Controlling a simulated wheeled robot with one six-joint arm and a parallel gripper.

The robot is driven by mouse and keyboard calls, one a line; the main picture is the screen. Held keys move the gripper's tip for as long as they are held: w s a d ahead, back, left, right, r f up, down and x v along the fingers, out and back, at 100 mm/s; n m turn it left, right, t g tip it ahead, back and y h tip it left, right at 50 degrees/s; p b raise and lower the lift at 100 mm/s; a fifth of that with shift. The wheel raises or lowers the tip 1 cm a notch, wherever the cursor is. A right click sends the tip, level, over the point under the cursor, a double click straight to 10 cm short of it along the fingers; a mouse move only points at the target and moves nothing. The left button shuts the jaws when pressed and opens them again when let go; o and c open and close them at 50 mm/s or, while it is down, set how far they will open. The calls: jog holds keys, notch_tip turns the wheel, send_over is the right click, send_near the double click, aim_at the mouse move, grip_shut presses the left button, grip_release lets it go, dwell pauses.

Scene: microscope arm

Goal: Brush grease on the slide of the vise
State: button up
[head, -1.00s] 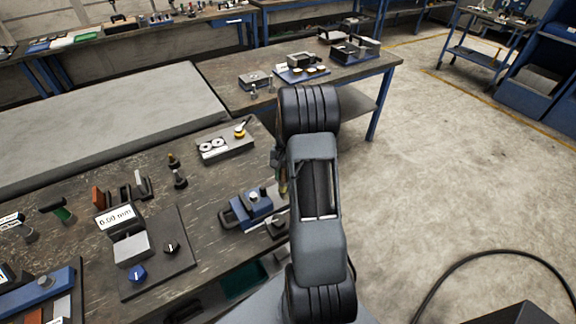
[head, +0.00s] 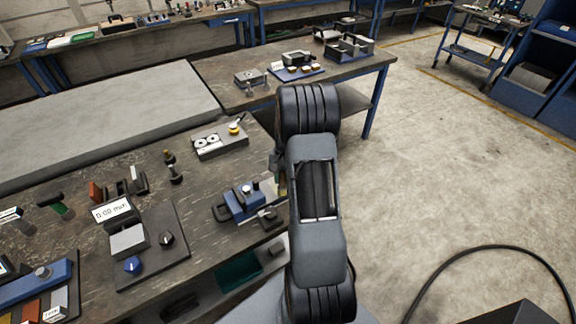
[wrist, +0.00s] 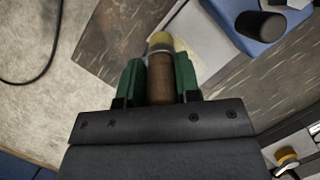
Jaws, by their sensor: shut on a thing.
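My gripper (wrist: 159,78) has green fingers and is shut on a brush (wrist: 160,80) with a brown handle and yellowish bristles. In the head view my arm hides most of the gripper. The blue vise (head: 243,201) stands on the workbench just left of my arm. In the wrist view the vise (wrist: 268,22) is at the upper right, with a pale grey flat part (wrist: 207,40) beside it that looks like its slide. The bristle tip is at the edge of this pale part; I cannot tell whether they touch.
A grey block with two white dials (head: 220,140) lies behind the vise. The workbench (head: 205,240) is bare between gauge and vise. Open concrete floor (head: 440,180) lies to the right.

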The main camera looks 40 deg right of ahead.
jog(key=shift+s+r, duration=0.2)
jog(key=shift+s, duration=0.2)
notch_tip(320, 180, up, 8)
jog(key=p, duration=0.5)
jog(key=shift+f+p, duration=0.15)
jog(key=shift+p, duration=0.15)
jog(key=shift+w+f, duration=0.1)
jog(key=shift+w+a+f+g+h, duration=0.3)
jog(key=shift+w+a+g+h, duration=0.15)
jog(key=shift+w, duration=0.25)
